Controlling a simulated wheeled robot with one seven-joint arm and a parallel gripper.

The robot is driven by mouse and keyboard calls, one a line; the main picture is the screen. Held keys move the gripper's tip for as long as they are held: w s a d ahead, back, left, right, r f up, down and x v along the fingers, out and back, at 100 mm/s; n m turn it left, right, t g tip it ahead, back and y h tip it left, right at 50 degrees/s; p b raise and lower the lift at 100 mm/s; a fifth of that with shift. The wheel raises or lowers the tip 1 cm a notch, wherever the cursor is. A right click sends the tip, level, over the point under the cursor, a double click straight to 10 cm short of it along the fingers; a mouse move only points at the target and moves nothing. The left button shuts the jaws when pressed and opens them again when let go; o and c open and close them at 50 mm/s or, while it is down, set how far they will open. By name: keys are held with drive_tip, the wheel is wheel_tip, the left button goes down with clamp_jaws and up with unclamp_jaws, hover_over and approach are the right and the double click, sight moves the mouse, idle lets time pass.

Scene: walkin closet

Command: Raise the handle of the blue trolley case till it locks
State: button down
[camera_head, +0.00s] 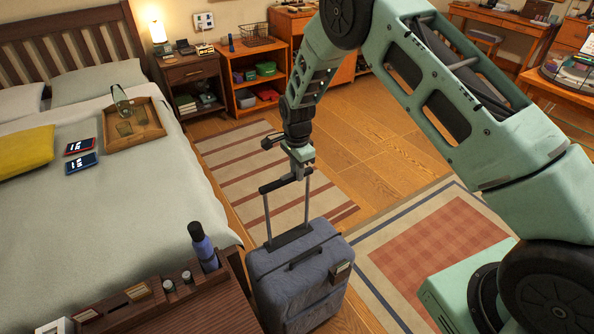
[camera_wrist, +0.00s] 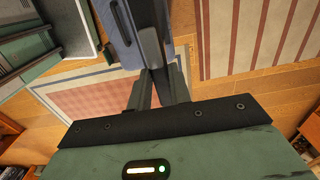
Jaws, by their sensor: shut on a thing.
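The blue trolley case (camera_head: 300,275) stands upright on the floor between the bed and the checked rug. Its two-rod handle (camera_head: 267,217) is pulled up well above the case top, with a dark grip bar (camera_head: 278,184). My gripper (camera_head: 303,173) is shut on the handle's grip bar near its right end, above the case. In the wrist view, my gripper (camera_wrist: 160,85) is at the centre, with part of the blue case (camera_wrist: 117,30) beyond it. Whether the handle is locked cannot be seen.
The bed (camera_head: 130,200) lies to the left. A dark wooden unit (camera_head: 200,300) with a blue bottle (camera_head: 202,246) stands close to the case's left. A striped rug (camera_head: 250,160) and a checked rug (camera_head: 420,250) cover the floor. Open floor (camera_head: 370,150) lies behind.

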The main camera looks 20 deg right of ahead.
drive_tip(key=c, duration=1.3)
unclamp_jaws()
wheel_tip(320, 180, up, 17)
drive_tip(key=b, duration=0.3)
drive_tip(key=shift+r, duration=0.2)
